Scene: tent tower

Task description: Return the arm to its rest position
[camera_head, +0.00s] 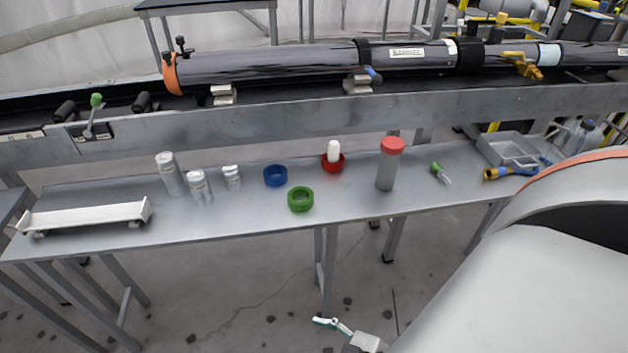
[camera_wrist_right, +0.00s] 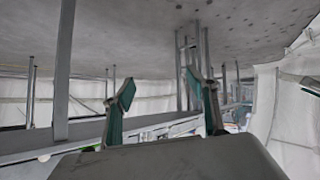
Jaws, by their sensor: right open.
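My right gripper (camera_head: 334,325) shows partly at the bottom edge of the head view, over the floor in front of the table and apart from it. Its green-tipped fingers stand spread in the right wrist view (camera_wrist_right: 161,95), with nothing between them. The rest of that gripper is cut off by the frame. My left gripper is in neither view.
The grey table (camera_head: 255,224) holds a white rack (camera_head: 85,216), several grey canisters, blue (camera_head: 275,176), green (camera_head: 300,199) and red (camera_head: 332,163) rings, and a red-capped bottle (camera_head: 387,168). A long tube (camera_head: 270,68) lies behind. The floor in front looks clear.

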